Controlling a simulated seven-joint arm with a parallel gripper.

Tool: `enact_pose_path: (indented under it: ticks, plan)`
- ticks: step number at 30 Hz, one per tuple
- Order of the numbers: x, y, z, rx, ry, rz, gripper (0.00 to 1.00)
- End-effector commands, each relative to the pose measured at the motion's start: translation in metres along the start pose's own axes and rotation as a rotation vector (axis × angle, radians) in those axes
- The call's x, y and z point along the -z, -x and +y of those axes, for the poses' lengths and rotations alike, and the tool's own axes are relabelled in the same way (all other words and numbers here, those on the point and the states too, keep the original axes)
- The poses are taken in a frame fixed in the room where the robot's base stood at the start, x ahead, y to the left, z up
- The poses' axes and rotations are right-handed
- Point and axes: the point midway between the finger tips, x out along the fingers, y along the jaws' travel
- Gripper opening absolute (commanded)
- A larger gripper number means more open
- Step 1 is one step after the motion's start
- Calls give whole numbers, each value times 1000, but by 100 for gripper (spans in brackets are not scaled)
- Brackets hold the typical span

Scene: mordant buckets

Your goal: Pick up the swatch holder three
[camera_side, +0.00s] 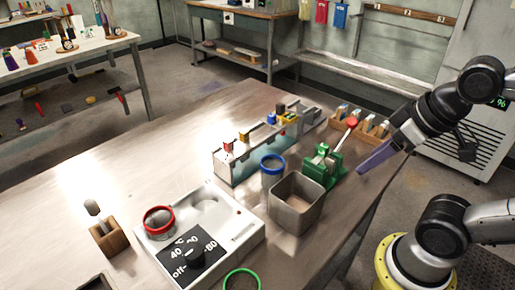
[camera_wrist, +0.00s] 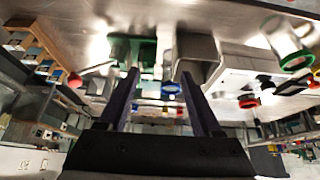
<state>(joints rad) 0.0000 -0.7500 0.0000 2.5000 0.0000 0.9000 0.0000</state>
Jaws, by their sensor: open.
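I cannot tell which item is swatch holder three; no such label is readable. A wooden rack (camera_side: 338,123) with several slots holds small grey-blue pieces at the table's back right; it shows at the left of the wrist view (camera_wrist: 37,41). A clear tank (camera_side: 240,163) has red (camera_side: 228,146), blue (camera_side: 271,118) and yellow (camera_side: 287,118) topped pieces along its rim.
A green device (camera_side: 322,166) with a red-knobbed lever (camera_side: 352,122) stands near the table's right edge. A grey open bin (camera_side: 296,203), a blue-rimmed jar (camera_side: 272,168) and a white dial unit (camera_side: 248,236) with a red-rimmed jar (camera_side: 158,222) are nearby. The table's left is largely clear.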

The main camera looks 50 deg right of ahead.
Motion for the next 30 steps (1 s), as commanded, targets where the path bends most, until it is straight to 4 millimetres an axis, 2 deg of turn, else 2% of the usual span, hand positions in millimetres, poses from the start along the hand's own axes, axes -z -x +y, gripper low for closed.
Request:
enact_pose_path:
  ticks: [2, 4, 11, 14, 17, 20, 26, 30]
  plan:
    - [0, 0, 0, 0, 0, 0, 66]
    - [0, 0, 0, 0, 0, 0, 61]
    - [0, 0, 0, 0, -4, 0, 61]
    - [-2, 0, 0, 0, -57, -7, 61]
    - [-3, 4, 0, -3, -192, -27, 61]
    - [7, 17, 0, -11, -400, -49, 61]
    - [48, 35, 5, -84, -888, -154, 61]
    - [89, 35, 14, -188, -1234, -239, 61]
